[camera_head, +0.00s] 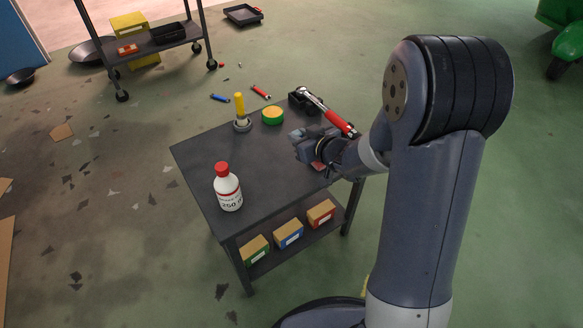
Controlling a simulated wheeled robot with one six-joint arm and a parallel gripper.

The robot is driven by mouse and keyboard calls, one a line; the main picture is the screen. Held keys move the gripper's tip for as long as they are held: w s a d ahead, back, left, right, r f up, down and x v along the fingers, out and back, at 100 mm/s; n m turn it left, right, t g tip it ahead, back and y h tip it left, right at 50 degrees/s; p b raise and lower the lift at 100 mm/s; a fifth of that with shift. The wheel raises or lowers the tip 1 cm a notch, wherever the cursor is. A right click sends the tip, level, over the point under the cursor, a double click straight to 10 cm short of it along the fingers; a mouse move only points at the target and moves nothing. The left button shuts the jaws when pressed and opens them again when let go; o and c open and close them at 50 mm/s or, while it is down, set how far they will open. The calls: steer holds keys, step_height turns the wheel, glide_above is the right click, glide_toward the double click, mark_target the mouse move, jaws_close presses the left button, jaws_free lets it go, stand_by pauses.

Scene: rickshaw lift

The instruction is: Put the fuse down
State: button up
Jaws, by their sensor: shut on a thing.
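My gripper (303,144) is over the right part of the dark workbench top (215,158). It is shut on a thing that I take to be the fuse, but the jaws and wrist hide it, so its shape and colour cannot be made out. A small red patch (318,166) shows just below the gripper; I cannot tell what it belongs to. Whether the held thing touches the bench top cannot be told.
On the bench stand a white bottle with red cap (228,188), a yellow-topped post (240,112), a green-yellow round tin (272,116) and a red-handled ratchet (330,113) by a black tray. The bench's middle is clear. Small boxes (289,235) sit below. A cart (150,45) stands behind.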

mark_target(299, 169)
step_height(299, 169, down, 10)
steer(key=b, duration=0.4)
steer(key=shift+f, duration=0.15)
steer(key=o, duration=0.9)
